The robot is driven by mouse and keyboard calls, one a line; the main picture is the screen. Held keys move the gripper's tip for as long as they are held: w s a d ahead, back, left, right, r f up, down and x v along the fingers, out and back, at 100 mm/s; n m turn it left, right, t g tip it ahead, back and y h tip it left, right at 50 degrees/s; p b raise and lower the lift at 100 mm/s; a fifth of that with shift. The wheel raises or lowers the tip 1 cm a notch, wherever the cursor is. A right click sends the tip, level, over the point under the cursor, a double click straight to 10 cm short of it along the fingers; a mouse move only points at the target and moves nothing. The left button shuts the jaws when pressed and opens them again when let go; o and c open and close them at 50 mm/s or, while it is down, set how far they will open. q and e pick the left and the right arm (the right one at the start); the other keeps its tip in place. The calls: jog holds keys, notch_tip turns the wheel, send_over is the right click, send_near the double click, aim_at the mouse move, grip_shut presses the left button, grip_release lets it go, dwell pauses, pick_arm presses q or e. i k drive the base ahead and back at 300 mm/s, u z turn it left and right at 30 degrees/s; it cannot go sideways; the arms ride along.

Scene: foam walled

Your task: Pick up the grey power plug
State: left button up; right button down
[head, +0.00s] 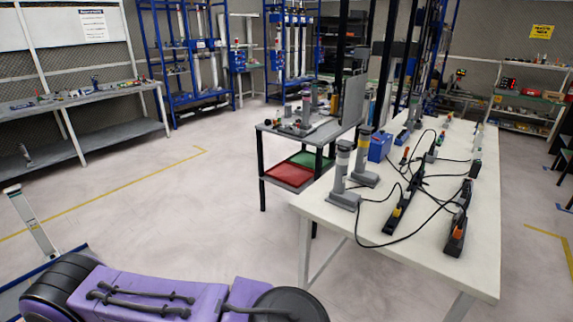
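No gripper of mine shows in the head view. Several small plug-like pieces sit in or beside the strips. They are too small to tell for certain which is the grey power plug. A small grey piece (430,156) stands near the middle of the table.
Two grey upright cylinders (342,178) (364,166) and a blue box (380,146) stand on the table's left side. A cart with red and green trays (290,174) stands left of it. The floor (190,215) between cart and left bench (70,125) is clear.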

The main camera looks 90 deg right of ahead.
aim_at(460, 211)
jog(key=z, duration=4.05)
